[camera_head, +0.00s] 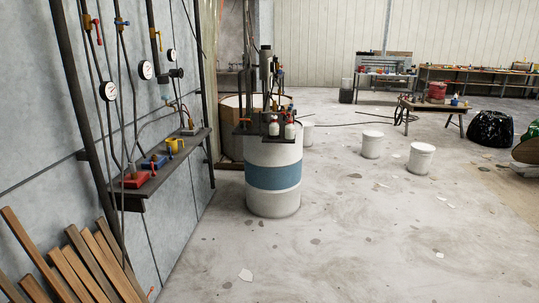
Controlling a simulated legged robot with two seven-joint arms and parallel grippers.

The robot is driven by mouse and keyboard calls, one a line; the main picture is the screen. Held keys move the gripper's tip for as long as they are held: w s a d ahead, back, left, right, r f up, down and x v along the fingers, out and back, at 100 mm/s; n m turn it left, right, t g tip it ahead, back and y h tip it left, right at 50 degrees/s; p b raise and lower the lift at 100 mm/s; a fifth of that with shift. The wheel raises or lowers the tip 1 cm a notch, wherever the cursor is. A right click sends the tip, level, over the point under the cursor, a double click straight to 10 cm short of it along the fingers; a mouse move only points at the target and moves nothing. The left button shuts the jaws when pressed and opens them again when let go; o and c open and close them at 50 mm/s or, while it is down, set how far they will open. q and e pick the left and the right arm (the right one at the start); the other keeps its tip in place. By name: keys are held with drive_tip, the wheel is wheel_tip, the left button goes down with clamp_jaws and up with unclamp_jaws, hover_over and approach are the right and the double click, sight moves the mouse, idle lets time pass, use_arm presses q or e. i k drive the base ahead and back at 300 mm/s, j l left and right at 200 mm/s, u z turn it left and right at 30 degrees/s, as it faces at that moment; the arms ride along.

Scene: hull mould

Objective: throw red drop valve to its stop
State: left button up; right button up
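A valve with a red lever (98,32) hangs on a vertical line at the upper left, in front of the grey wall panel. Its lever points roughly downward beside a brass body. It looks like the red drop valve, but it is small here and its stop cannot be made out. A blue-handled valve (121,22) and a yellow valve (157,36) sit on lines to its right. Neither of my grippers shows in the head view.
A wall shelf (165,165) below the valves holds red, blue and yellow fittings. Gauges hang above it. Wooden slats (75,262) lean at the lower left. A white drum with a blue band (273,177) stands ahead.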

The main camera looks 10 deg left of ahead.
sight(95, 21)
drive_tip(key=i+j+u, duration=0.2)
drive_tip(key=i+u, duration=0.3)
drive_tip(key=i, duration=0.15)
drive_tip(key=i+u, duration=0.45)
drive_tip(key=i, duration=0.2)
drive_tip(key=i+l+u, duration=0.25)
drive_tip(key=i+u, duration=0.25)
drive_tip(key=i, duration=0.1)
